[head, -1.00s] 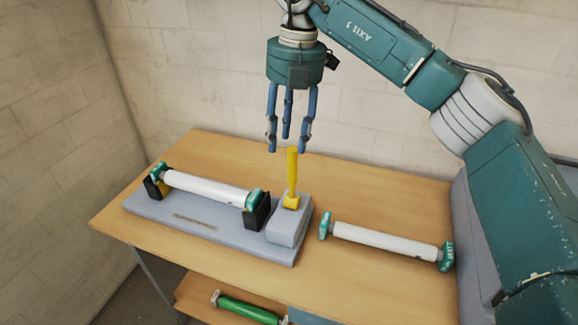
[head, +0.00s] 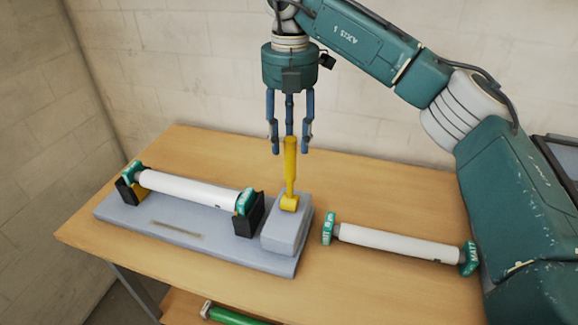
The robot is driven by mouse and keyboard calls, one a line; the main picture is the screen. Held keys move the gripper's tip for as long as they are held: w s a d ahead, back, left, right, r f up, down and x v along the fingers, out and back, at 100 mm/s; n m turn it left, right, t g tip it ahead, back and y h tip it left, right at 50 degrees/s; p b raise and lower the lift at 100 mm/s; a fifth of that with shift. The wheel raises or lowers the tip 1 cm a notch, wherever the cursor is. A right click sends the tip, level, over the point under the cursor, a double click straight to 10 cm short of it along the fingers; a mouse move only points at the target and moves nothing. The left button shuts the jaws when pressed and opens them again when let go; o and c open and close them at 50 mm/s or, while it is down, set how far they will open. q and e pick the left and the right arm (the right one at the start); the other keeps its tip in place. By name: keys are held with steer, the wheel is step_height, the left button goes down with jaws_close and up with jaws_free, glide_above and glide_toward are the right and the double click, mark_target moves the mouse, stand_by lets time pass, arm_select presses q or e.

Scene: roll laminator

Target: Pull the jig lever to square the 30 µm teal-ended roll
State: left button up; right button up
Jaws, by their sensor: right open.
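The yellow jig lever (head: 290,170) stands nearly upright on a grey block (head: 287,226) at the right end of the jig's grey base (head: 160,231). A white roll with teal ends (head: 190,191) lies in the jig's black holders. A second white roll with teal ends (head: 398,243) lies on the table to the right of the jig. I cannot read a 30 µm mark on either. My right gripper (head: 290,147) is open, fingers pointing down, at the lever's top; I cannot tell whether they touch it. My left gripper is not in view.
The wooden table (head: 375,284) has free room in front of the second roll and behind the jig. A green roll (head: 236,314) lies on a lower shelf. A block wall (head: 400,125) stands behind the table.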

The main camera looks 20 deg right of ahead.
mark_target(290, 167)
step_height(290, 167, down, 7)
steer(key=shift+f+p, duration=0.1)
steer(key=shift+p, duration=0.95)
steer(key=shift+s+f, duration=0.1)
steer(key=shift+f, duration=0.45)
jaws_close()
